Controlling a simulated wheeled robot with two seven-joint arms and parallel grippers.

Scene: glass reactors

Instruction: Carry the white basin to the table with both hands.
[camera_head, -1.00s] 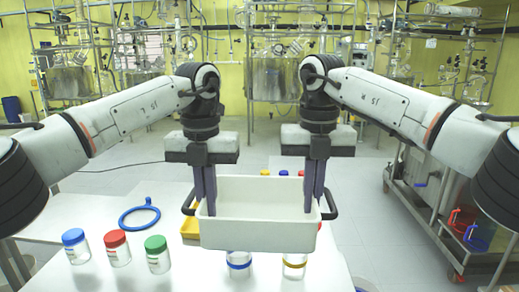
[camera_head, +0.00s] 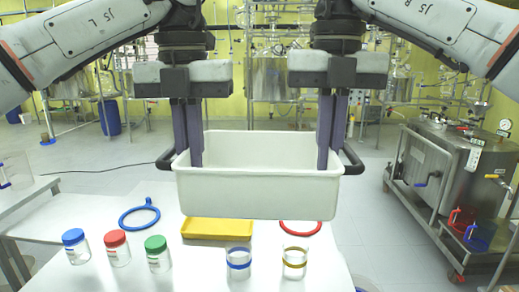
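The white basin (camera_head: 256,193) hangs level above the white table (camera_head: 205,275), in the middle of the view. It has a dark handle at each end. My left gripper (camera_head: 188,160) points down at the basin's left end, and my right gripper (camera_head: 330,160) at its right end. Both seem shut on the basin's end walls, beside the handles. The lower fingertips are partly hidden by the basin's rim and front wall. The basin looks empty, though its floor is hidden.
On the table are jars with blue (camera_head: 73,237), red (camera_head: 115,239) and green (camera_head: 155,244) lids, a blue ring (camera_head: 139,214), a yellow tray (camera_head: 217,229), a red ring (camera_head: 300,227) and two glass vessels (camera_head: 294,262). A steel cart (camera_head: 450,180) stands at right.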

